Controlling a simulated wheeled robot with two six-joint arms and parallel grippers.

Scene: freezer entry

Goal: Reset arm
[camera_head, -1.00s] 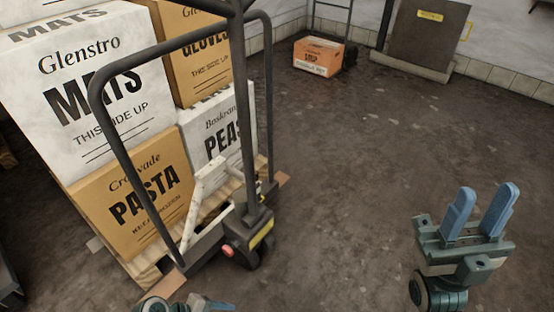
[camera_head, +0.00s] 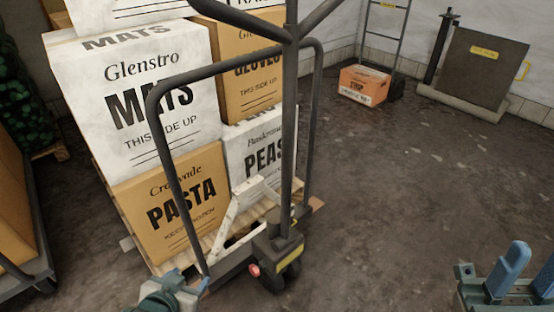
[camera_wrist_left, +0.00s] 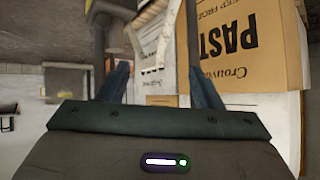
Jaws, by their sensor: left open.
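My left gripper (camera_head: 182,289) shows at the bottom edge of the head view, in front of the pallet jack, partly cut off. In the left wrist view its two blue fingers are apart, with nothing held between them (camera_wrist_left: 160,70). My right gripper (camera_head: 527,273) is at the bottom right corner of the head view. Its blue fingers stand apart with an empty gap, and the picture edge cuts off part of it.
A dark pallet jack (camera_head: 285,245) with a tall looped handle stands ahead, its pallet stacked with boxes such as the PASTA box (camera_head: 170,235) and MATS box (camera_head: 190,65). An orange box (camera_head: 363,86) sits by the back wall. Floor to the right is clear.

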